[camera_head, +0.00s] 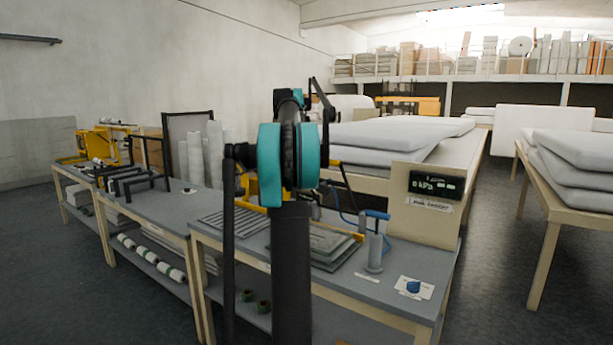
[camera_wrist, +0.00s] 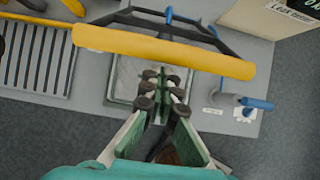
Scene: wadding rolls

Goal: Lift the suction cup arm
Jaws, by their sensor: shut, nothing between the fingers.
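A thick yellow bar (camera_wrist: 165,51) on a black frame (camera_wrist: 170,18) crosses the upper part of the wrist view; it looks like the suction cup arm. A small blue part shows at the frame. My gripper (camera_wrist: 166,82) is shut and empty, its fingertips just below the bar in the picture; I cannot tell whether they touch it. In the head view my own arm hides the gripper and most of the bar. A yellow piece (camera_head: 336,164) and a thin blue hose (camera_head: 346,221) show to its right.
On the bench (camera_head: 388,288) stand a grey cylinder with a blue handle (camera_head: 374,253), flat grey plates (camera_head: 331,246), a slatted rack (camera_wrist: 36,58) and a panel with a kPa display (camera_head: 436,186). A blue item (camera_head: 413,286) lies on white paper. Tables with white pads stand behind.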

